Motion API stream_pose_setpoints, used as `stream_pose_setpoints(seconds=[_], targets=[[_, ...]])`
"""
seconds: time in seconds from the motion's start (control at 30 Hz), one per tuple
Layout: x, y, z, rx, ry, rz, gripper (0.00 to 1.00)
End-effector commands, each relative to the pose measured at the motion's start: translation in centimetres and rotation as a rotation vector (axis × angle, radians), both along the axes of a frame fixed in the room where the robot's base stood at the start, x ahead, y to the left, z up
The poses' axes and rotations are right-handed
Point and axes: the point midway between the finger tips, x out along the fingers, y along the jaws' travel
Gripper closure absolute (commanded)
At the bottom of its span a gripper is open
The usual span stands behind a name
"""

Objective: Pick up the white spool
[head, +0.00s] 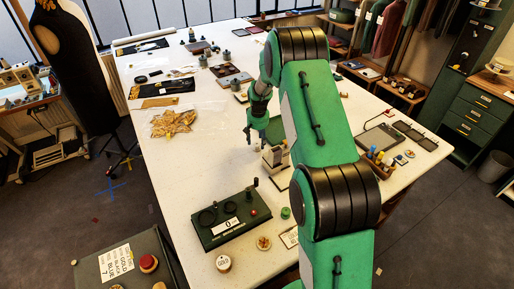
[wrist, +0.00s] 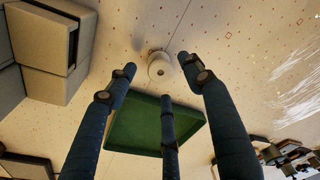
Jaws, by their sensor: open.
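In the head view my gripper (head: 250,130) hangs low over the middle of the table. A small white shape (head: 257,147) just below it looks like the spool, partly hidden by my arm.
A green tray (wrist: 122,135) lies close to the spool, behind my fingers. Grey boxes (wrist: 52,45) stand at upper left in the wrist view. In the head view, a bag of gold material (head: 172,123) lies left and a dark green board (head: 228,218) lies in front. Table between them is clear.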

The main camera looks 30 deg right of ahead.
Motion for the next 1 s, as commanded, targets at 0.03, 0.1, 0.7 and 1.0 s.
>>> stream_pose_setpoints(seconds=[0.03, 0.1, 0.7, 1.0], targets=[[0.0, 0.1, -0.7, 0.001, 0.002, 0.000, 0.49], [0.1, 0.1, -1.5, 0.001, 0.003, 0.000, 0.49], [0.4, 0.0, -3.8, 0.000, 0.000, 0.000, 0.49], [0.4, 0.0, -3.8, 0.000, 0.000, 0.000, 0.63]])
